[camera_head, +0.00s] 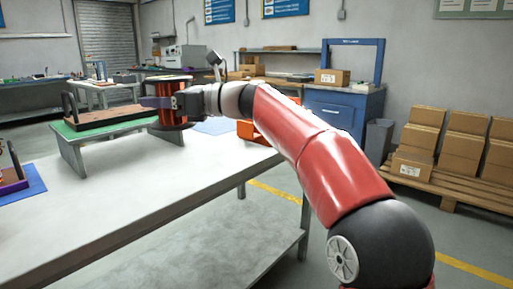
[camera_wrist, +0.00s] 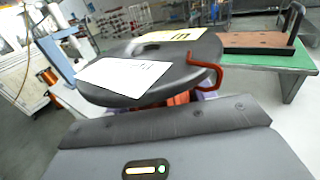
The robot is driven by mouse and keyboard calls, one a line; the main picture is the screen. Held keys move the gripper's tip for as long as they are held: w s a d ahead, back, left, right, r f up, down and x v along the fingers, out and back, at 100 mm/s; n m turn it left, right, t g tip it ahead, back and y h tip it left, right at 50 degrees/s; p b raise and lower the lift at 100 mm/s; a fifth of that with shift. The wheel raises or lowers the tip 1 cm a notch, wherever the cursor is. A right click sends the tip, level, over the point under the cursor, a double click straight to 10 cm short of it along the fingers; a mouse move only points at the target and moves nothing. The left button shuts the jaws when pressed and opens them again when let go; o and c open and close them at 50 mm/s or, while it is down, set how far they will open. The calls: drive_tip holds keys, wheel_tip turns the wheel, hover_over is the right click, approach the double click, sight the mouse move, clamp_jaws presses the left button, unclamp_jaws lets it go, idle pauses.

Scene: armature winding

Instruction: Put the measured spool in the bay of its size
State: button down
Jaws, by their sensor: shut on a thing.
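The spool (camera_head: 172,117), with copper-red winding between dark flanges, is held upright in my gripper (camera_head: 160,102) above the white table. In the wrist view its dark grey top flange (camera_wrist: 175,62) faces the camera, bearing a white label, a yellow label and a red bent wire end at the rim. My gripper is shut on the spool's middle; its fingers are mostly hidden in the wrist view. A green-topped stand (camera_head: 66,131) carrying a brown board with a dark upright handle is just behind and left of the spool. I cannot tell any bay or its size.
The white table (camera_head: 150,190) has clear room in front. A blue mat (camera_head: 30,180) with a purple-based object lies at the left edge. An orange bin (camera_head: 252,133) is partly hidden behind my arm. Boxes on a pallet (camera_head: 450,185) stand at right.

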drive_tip(key=s+d+f+m+t+h, duration=0.1)
drive_tip(key=d+f+m+t, duration=0.1)
drive_tip(key=d+f, duration=1)
drive_tip(key=s+d+f+m+t+h, duration=0.1)
drive_tip(key=d+f+t, duration=0.2)
drive_tip(key=d+f, duration=0.8)
drive_tip(key=s+d+f+m+t+h, duration=0.1)
drive_tip(key=d+f, duration=1.1)
drive_tip(key=f, duration=2.3)
drive_tip(key=shift+s+d+m+t, duration=0.25)
drive_tip(key=shift+d+m+t, duration=0.1)
drive_tip(key=shift+m+t, duration=0.55)
drive_tip(key=shift+a+t, duration=0.1)
drive_tip(key=shift+t, duration=0.2)
drive_tip(key=shift+m+t+h, duration=2.4)
drive_tip(key=shift+h, duration=0.6)
